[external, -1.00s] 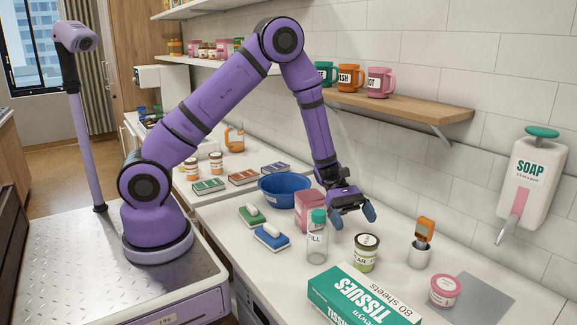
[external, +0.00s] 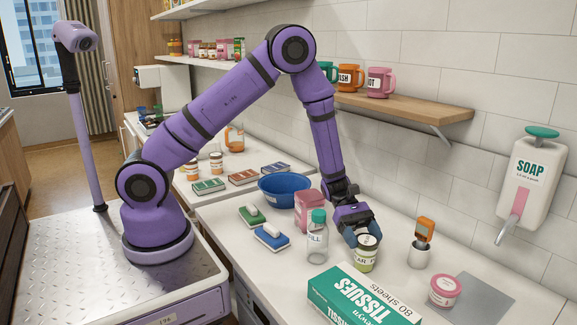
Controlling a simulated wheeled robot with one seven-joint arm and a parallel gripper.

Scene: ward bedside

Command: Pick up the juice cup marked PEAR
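I cannot see any firm contact with the cup. A pink round tub (external: 445,291) with a white label stands farther right; its wording is too small to read.
A clear bottle with a green cap (external: 317,243) and a pink container (external: 303,207) stand close on the left. A tissue box (external: 350,302) lies in front. An orange-topped item in a white holder (external: 419,256) is to the right, near a grey mat (external: 485,298).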

